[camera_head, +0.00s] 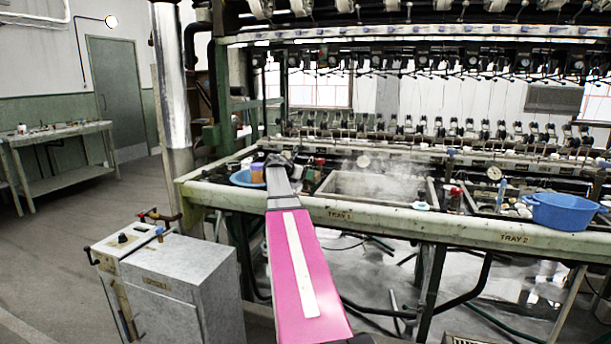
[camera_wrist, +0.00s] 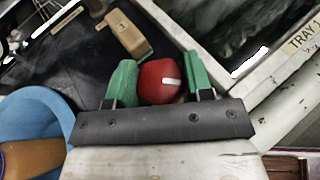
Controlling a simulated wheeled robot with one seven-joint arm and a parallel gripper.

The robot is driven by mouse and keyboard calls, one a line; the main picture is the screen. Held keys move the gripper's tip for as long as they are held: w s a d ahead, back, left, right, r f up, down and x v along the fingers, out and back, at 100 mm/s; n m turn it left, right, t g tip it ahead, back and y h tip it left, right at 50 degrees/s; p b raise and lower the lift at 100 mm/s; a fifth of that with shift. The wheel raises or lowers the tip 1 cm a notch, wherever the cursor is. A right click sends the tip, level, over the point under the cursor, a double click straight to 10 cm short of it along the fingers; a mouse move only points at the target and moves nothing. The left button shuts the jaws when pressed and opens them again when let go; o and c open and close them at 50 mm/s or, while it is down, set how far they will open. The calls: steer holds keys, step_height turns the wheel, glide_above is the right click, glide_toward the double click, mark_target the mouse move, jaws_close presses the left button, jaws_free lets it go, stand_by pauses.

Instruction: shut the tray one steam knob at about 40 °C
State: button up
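In the wrist view a round red knob (camera_wrist: 158,82) with a white pointer bar lies between the two green finger pads of my gripper (camera_wrist: 160,80). A pad is close on either side; I cannot tell whether both touch it. A small tan tag block marked 1 (camera_wrist: 124,32) is beside it. In the head view my gripper (camera_head: 279,159) is over the left end of the bench, and my arm hides the knob there. The tray one basin (camera_head: 335,203), labelled TRAY 1, steams to the right. A round dial (camera_head: 364,161) stands behind it; its reading is too small to tell.
A blue bowl (camera_head: 243,178) with an orange-brown item sits close left of my gripper. Another blue basin (camera_head: 563,211) stands by TRAY 2. A grey cabinet (camera_head: 180,285) stands at front left. Reeling machinery overhangs the bench. Floor at the left is clear.

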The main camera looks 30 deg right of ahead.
steer(key=shift+w+m+g, duration=0.1)
steer(key=shift+m+g, duration=0.2)
steer(key=m+g, duration=0.2)
steer(key=g, duration=0.1)
steer(key=shift+w+m, duration=0.1)
steer(key=shift+m, duration=0.3)
steer(key=m+g+y, duration=0.2)
steer(key=m+g, duration=0.2)
steer(key=g, duration=0.1)
steer(key=shift+m+g, duration=0.3)
steer(key=shift+m, duration=0.1)
steer(key=shift+s, duration=0.2)
steer(key=o, duration=0.9)
steer(key=shift+o, duration=0.2)
steer(key=shift+a, duration=0.1)
steer(key=v, duration=1)
steer(key=shift+w+r, duration=0.25)
steer(key=shift+w, duration=0.05)
steer(key=shift+a, duration=0.15)
